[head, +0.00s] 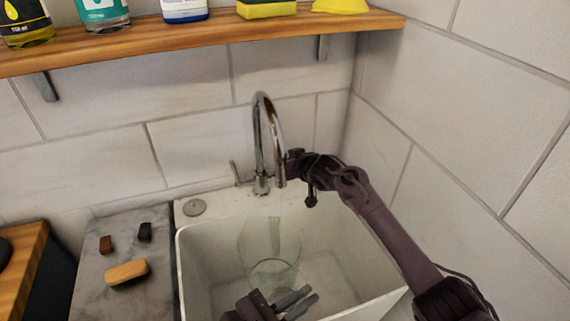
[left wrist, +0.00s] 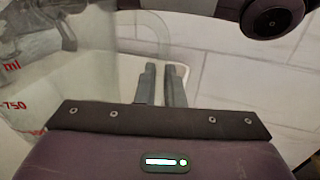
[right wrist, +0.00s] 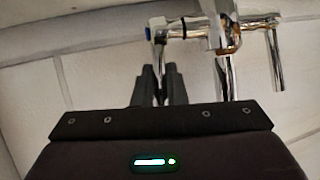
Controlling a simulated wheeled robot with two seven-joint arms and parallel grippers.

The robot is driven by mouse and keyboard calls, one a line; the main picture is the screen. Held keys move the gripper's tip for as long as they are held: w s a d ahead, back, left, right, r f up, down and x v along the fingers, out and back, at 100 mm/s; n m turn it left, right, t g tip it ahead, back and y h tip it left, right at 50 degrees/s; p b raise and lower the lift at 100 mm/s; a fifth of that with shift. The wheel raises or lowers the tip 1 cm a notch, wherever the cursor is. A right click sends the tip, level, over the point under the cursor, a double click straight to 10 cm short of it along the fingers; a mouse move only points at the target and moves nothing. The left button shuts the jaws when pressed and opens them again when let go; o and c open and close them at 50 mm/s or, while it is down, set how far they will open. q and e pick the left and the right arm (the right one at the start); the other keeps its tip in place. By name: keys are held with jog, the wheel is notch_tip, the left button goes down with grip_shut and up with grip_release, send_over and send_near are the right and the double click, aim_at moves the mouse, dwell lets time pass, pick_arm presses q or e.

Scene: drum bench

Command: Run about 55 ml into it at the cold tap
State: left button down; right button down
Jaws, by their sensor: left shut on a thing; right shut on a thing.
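A clear measuring jug (head: 258,248) stands out against the white sink basin, below the tap spout. In the left wrist view the jug (left wrist: 95,70) shows red markings, "ml" and "750". My left gripper (head: 300,298) is shut on the jug at its near side, seemingly by the clear handle. The chrome tap (head: 262,140) stands at the back of the sink. My right gripper (head: 290,162) is at the tap's right side. In the right wrist view it is shut on a tap lever (right wrist: 158,36). I see no clear water stream. Any water level in the jug is unreadable.
The white sink (head: 200,270) has a grey plug (head: 195,207) on its back left ledge. A marble board (head: 95,285) at left carries a wooden block (head: 127,272) and two small dark pieces. A wooden shelf (head: 200,40) with bottles is above; a tiled wall is at right.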

jog(key=shift+w+g, duration=0.15)
jog(key=shift+g, duration=0.15)
pick_arm(q)
jog(key=shift+w, duration=0.1)
pick_arm(e)
jog(key=c, duration=1.5)
grip_release()
jog(key=v, duration=1.2)
jog(key=shift+a+r, duration=0.1)
jog(key=shift+a, duration=0.1)
